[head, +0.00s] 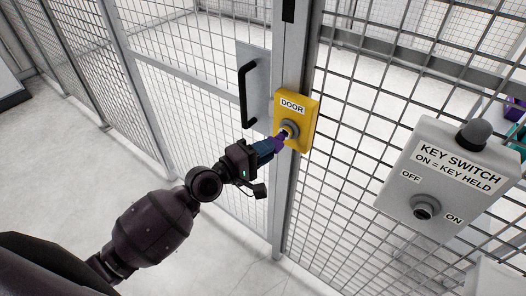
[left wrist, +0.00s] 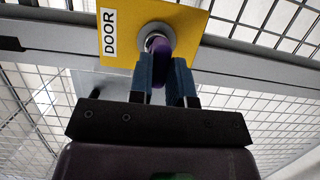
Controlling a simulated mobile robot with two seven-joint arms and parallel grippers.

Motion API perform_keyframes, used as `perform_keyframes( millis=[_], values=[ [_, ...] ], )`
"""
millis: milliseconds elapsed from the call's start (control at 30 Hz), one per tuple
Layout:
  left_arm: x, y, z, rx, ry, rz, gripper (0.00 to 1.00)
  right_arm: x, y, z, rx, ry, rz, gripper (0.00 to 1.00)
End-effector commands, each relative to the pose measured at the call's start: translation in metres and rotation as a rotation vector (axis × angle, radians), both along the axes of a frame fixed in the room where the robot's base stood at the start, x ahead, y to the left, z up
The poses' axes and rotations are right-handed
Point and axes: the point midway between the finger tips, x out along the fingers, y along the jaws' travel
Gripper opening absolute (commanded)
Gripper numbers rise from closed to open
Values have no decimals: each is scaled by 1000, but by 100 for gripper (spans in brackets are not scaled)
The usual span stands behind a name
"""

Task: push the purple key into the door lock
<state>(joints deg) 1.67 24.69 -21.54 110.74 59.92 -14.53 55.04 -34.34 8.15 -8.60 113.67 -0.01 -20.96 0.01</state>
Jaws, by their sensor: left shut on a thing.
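The yellow door lock plate (head: 300,113), marked DOOR, sits on a grey post of the mesh fence. It has a round grey lock (head: 290,128). My left gripper (head: 272,146) is right in front of it, its blue fingers shut on the purple key (head: 281,136). In the left wrist view the purple key (left wrist: 160,50) shows between the two blue fingers (left wrist: 165,75), its front end at the ring of the lock (left wrist: 152,36). How deep the key sits in the lock I cannot tell. My right gripper is not in view.
A grey key switch box (head: 445,180) with OFF and ON marks and a dark knob on top stands at the right. A black door handle (head: 246,95) is left of the lock. Mesh fence panels surround them. The floor at left (head: 60,170) is clear.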

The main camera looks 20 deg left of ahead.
Motion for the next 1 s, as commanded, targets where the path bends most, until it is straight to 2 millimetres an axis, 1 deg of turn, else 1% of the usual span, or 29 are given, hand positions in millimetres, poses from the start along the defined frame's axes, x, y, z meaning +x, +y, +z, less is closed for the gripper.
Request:
perform_keyframes(
  millis=[300, 667, 700, 767, 800, 867, 900, 1000],
  values=[
    [6, -2, 0, -1, -1, 0, 0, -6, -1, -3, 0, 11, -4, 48],
    [10, -4, 0, -1, -1, 0, 0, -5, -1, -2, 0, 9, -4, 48],
    [10, -4, 0, -1, -1, 0, 21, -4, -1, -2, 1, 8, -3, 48],
    [11, -4, 1, -1, -1, 0, 30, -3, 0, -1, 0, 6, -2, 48],
    [11, -4, 0, -1, -1, 0, 36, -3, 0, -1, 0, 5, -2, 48],
    [11, -4, 0, -1, -1, 0, 46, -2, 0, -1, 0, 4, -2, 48],
    [10, -4, 0, 0, 0, 0, 48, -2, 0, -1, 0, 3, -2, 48],
    [10, -4, 0, 0, 0, 0, 48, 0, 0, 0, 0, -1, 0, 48]
  ],
)
